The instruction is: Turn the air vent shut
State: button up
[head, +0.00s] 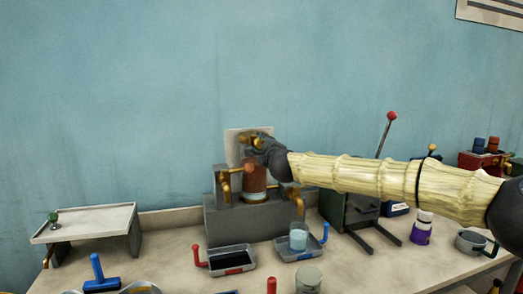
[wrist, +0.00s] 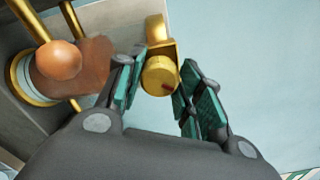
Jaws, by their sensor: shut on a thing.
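The air vent (wrist: 160,76) is a small round brass knob with a red mark on its face, on a brass stem. In the wrist view it sits between the pads of my gripper (wrist: 158,92), which is shut on it. In the head view my gripper (head: 256,145) reaches the top of the decanting stand from the right. It hides most of the vent there; only a bit of brass (head: 259,141) shows. A copper-brown vessel (head: 255,178) with brass fittings stands just below; it also shows in the wrist view (wrist: 82,68).
The grey stand (head: 232,223) sits at the back of the bench against a blue wall. Two trays with red (head: 231,261) and blue (head: 287,250) handles lie in front. A raised white platform (head: 90,222) is at left. A red-knobbed lever (head: 391,117) rises at right behind my arm.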

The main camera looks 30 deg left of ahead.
jog(key=n+b, duration=0.1)
jog(key=n, duration=0.2)
jog(key=shift+f+n, duration=0.1)
jog(key=shift+n, duration=0.3)
jog(key=shift+n+b, duration=0.5)
jog(key=shift+n, duration=1.4)
jog(key=shift+s+f, duration=0.1)
jog(key=o, duration=1)
jog(key=v, duration=1.2)
